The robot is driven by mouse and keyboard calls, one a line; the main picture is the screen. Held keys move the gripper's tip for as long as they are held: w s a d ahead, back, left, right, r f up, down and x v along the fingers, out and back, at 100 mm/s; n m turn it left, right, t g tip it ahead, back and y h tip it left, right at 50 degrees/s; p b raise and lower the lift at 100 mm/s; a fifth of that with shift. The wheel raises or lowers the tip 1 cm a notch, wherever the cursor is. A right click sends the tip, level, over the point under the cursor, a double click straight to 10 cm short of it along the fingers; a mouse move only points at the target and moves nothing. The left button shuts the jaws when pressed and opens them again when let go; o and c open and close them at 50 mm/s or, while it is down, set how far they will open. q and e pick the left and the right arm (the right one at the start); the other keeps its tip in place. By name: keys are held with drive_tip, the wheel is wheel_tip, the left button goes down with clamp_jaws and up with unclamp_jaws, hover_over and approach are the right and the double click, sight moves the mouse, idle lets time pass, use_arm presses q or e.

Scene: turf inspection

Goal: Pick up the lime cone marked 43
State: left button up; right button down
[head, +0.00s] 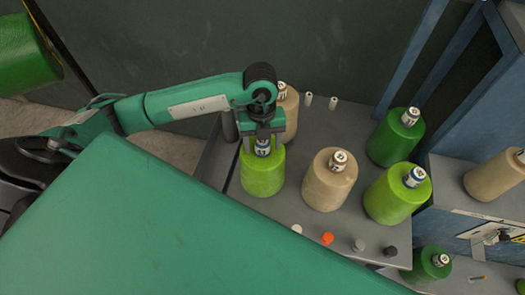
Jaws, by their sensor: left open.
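A lime cone (262,175) stands upright on the grey table (330,128). My left gripper (263,145) is directly above it, pointing down, with its open fingers on either side of the cone's narrow labelled top. The label there is too small to read for sure. A second lime cone (395,195) stands farther right on the table, with a labelled top whose number I cannot make out. My right gripper does not show.
A beige cone (328,182) stands close to the right of the gripper, and another beige cone (289,112) is just behind it. A dark green cone (395,138) stands at the back right. Small pegs, one orange (327,238), line the front edge.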

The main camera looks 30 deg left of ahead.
use_arm(q)
clamp_jaws()
drive_tip(key=shift+w+r, duration=0.15)
idle(0.4)
